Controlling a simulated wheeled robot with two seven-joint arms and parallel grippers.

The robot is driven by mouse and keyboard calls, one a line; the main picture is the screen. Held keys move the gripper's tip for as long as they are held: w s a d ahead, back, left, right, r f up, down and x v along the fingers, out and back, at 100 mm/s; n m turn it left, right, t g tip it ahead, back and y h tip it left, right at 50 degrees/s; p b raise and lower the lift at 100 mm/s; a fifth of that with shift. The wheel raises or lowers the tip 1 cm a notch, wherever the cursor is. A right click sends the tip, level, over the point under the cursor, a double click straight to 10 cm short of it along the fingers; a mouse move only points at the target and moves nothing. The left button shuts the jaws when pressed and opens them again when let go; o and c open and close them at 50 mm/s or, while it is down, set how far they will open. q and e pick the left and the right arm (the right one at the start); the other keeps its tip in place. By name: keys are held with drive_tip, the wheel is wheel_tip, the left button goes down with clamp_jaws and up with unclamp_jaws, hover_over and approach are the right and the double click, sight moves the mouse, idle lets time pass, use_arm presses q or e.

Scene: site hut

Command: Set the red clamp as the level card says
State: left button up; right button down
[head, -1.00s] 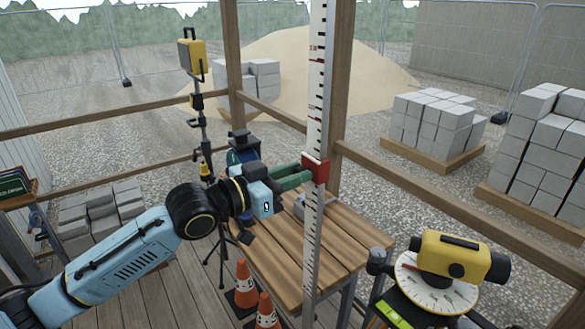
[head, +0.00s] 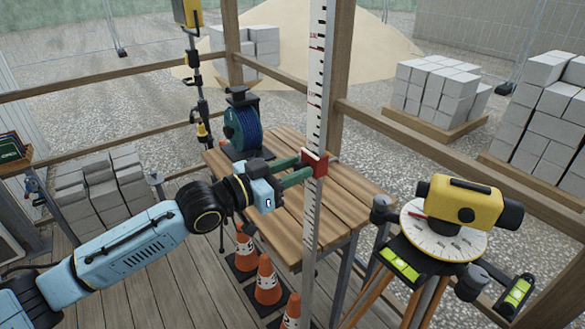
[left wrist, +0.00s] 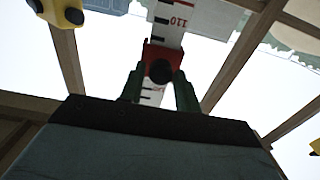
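The red clamp (head: 315,162) sits on the tall white levelling staff (head: 317,90), above the wooden table. My left gripper (head: 305,168) reaches it from the left with green fingers. In the left wrist view the fingers lie on both sides of the clamp (left wrist: 160,62), against it, and a dark round knob shows at its middle. The staff (left wrist: 170,18) carries a red 110 mark just beyond the clamp. A dark green board (head: 11,148) with light writing, too small to read, is at the left edge; I cannot tell if it is the level card. My right gripper is out of view.
A yellow level (head: 462,203) on a tripod with a white dial stands at the right. The wooden table (head: 350,200) bears a blue reel (head: 243,128). Orange cones (head: 267,280) stand below its left side. Wooden rails and posts surround the area.

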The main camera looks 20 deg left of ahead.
use_arm(q)
drive_tip(key=shift+o, duration=1.3)
drive_tip(key=shift+s, duration=0.1)
drive_tip(key=b+v, duration=0.1)
drive_tip(key=v, duration=1.2)
drive_tip(key=shift+a, duration=0.1)
